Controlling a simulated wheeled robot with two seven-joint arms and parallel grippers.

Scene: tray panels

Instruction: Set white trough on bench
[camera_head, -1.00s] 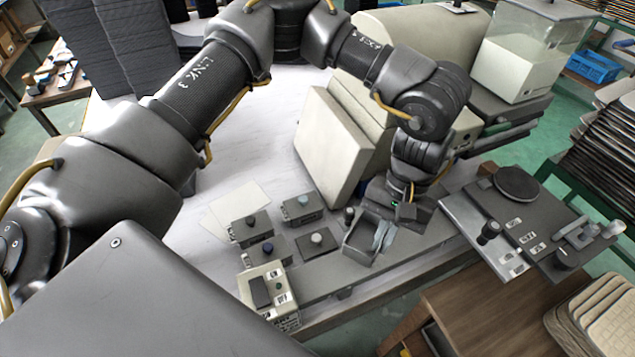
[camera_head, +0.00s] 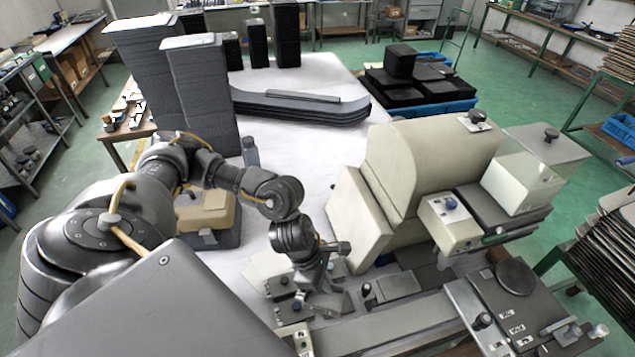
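I cannot pick out a white trough with certainty. A clear bin with a white lower part (camera_head: 522,182) stands on the beige machine at the right. The bench (camera_head: 290,150) is a long white table with bare surface behind and left of the machine. My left gripper (camera_head: 326,284) points down over the bench's front edge, close to small grey control boxes and a grey open box (camera_head: 332,304). Its fingertips are small and partly hidden, so I cannot see whether they hold anything. My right gripper is out of view.
The beige machine (camera_head: 430,165) with its tilted front panel (camera_head: 355,225) stands right of my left gripper. Tall dark stacks (camera_head: 200,95) and curved grey strips (camera_head: 300,106) occupy the bench's far part. A tan box (camera_head: 205,210) sits behind my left arm.

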